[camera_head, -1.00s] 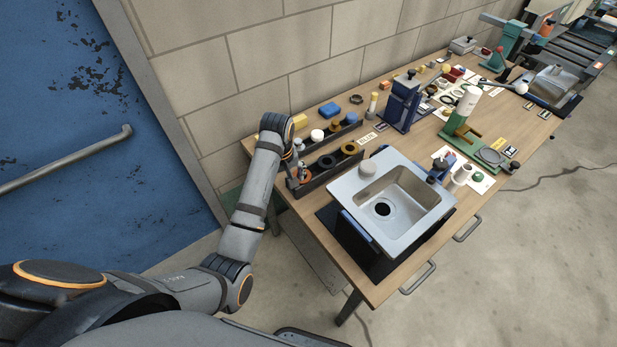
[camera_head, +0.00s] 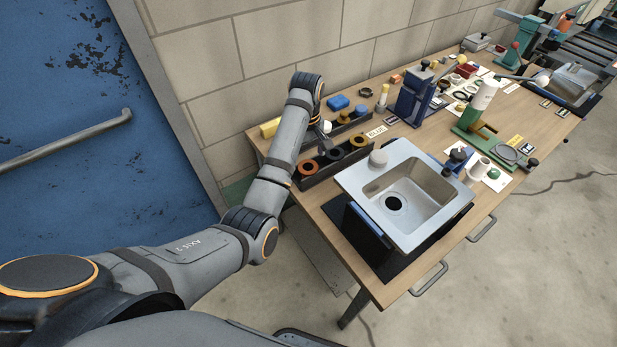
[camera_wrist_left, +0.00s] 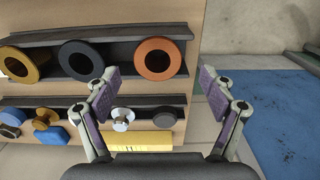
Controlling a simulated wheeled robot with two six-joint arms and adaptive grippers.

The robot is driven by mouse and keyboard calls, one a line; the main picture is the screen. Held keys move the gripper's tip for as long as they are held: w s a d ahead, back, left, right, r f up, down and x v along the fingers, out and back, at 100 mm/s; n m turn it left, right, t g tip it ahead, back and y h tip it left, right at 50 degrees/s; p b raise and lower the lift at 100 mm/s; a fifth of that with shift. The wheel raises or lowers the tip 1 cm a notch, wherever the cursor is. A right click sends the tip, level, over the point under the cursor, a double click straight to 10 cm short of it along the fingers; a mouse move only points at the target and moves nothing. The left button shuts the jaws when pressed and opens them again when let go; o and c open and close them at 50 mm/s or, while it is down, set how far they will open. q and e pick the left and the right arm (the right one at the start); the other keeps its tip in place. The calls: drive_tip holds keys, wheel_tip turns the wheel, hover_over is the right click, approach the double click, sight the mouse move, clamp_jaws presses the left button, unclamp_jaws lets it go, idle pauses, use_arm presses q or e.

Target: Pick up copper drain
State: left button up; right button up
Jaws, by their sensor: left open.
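The copper drain (camera_wrist_left: 178,52) is an orange-brown ring with a dark hole, resting in the near black rack at the right end of its row in the left wrist view. In the head view the copper drain (camera_head: 302,169) is at the rack's left end. My left gripper (camera_wrist_left: 158,82) is open and empty. Its two fingers are spread to either side below the copper drain in the wrist picture, apart from it. In the head view the left gripper (camera_head: 322,138) hangs over the racks, partly hidden by its wrist. My right gripper is not in view.
A dark drain (camera_wrist_left: 67,53) and a gold drain (camera_wrist_left: 37,68) share the rack. The second rack (camera_wrist_left: 170,100) holds several stoppers, with a yellow block (camera_wrist_left: 150,138) beside it. A steel sink (camera_head: 430,180) stands right of the racks.

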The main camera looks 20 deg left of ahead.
sight(309, 167)
use_arm(q)
wheel_tip(309, 167, down, 2)
drive_tip(key=shift+s+d+f+b, duration=0.1)
drive_tip(key=shift+d+b, duration=0.05)
drive_tip(key=shift+b, duration=1.05)
wheel_tip(309, 167, down, 2)
drive_tip(key=shift+d+f, duration=0.1)
drive_tip(key=shift+d, duration=0.05)
drive_tip(key=shift+f, duration=0.3)
drive_tip(key=shift+r, duration=0.1)
drive_tip(key=shift+c, duration=1.3)
drive_tip(key=c, duration=1.1)
drive_tip(key=shift+r, duration=0.1)
